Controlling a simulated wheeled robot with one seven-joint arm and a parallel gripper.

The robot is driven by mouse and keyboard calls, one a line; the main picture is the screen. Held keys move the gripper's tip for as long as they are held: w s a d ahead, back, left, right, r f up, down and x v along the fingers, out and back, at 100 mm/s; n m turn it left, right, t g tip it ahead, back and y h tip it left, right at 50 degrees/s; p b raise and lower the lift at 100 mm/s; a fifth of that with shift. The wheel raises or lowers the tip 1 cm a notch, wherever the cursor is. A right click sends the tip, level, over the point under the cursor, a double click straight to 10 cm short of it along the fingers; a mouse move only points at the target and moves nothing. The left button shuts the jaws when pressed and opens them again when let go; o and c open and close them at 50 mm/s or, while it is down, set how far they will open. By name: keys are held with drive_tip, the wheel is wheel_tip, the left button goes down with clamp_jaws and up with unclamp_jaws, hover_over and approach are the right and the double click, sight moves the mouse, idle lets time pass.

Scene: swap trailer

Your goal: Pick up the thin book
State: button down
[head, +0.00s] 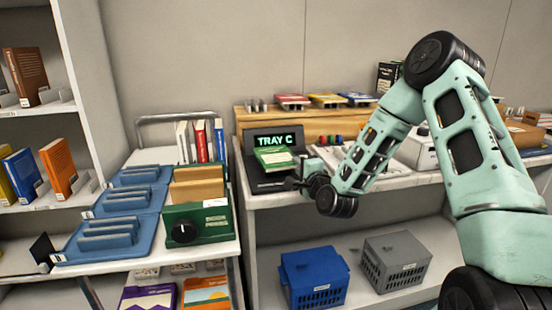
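A thin green book (273,158) lies tilted on the dark stand with the "TRAY C" screen (250,142), at the left end of the counter. Several thin upright books (201,142), white, red and blue, stand at the back of the cart on the left. I cannot tell which of these is the thin book of the task. My gripper (304,176) is just right of the dark stand, low over the counter. Its fingers are small, dark and partly hidden by my wrist, so I cannot tell whether they are open or touch the stand.
The cart (150,246) carries blue slotted trays (124,200), tan folders (197,188) and a green box with a dial (197,225). Blue (313,280) and grey (397,262) crates sit on the shelf below the counter. A bookshelf (75,45) stands at the left.

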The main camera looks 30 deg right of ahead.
drive_tip(key=shift+r, duration=0.1)
wheel_tip(320, 180, up, 10)
drive_tip(key=shift+f+p, duration=0.1)
drive_tip(key=shift+p, duration=0.6)
drive_tip(key=shift+s, duration=0.1)
